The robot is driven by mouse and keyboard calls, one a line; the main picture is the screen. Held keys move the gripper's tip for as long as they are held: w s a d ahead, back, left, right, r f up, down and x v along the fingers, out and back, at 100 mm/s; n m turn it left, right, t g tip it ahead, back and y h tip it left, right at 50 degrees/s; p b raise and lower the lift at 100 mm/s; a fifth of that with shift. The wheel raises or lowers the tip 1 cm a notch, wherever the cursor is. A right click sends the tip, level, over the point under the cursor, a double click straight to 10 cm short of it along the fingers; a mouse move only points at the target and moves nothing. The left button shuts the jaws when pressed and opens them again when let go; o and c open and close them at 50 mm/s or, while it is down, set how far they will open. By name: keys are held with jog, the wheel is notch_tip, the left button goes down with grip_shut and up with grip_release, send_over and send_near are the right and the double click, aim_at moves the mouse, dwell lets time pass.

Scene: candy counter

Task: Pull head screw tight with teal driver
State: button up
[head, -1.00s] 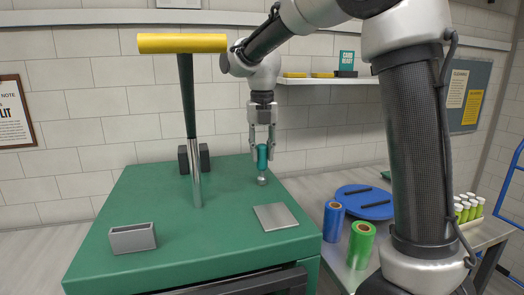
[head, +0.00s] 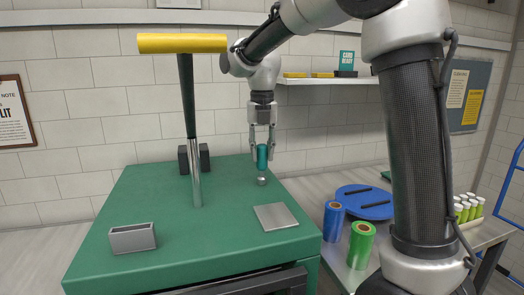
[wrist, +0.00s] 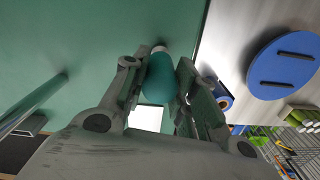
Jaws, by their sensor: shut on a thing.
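My gripper (head: 262,150) is shut on the teal driver (head: 262,158), held upright above the green counter top (head: 160,225). Below the driver is a small round silver screw head (head: 262,181) near the back right of the counter; the driver's tip appears to meet it, but I cannot tell if it is seated. In the wrist view the teal handle (wrist: 162,77) sits between my two fingers, and a small part of the pale screw head (wrist: 160,48) shows beyond it.
A metal post with a yellow crossbar (head: 183,43) rises from the counter left of my gripper. A grey plate (head: 276,216), a grey open holder (head: 132,238) and dark blocks (head: 204,157) are on the counter. Blue (head: 333,221) and green rolls (head: 361,245) stand right.

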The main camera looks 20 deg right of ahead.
jog(key=shift+r, duration=0.1)
grip_shut()
jog(key=shift+r, duration=0.65)
jog(key=shift+r, duration=0.15)
jog(key=shift+r, duration=2.85)
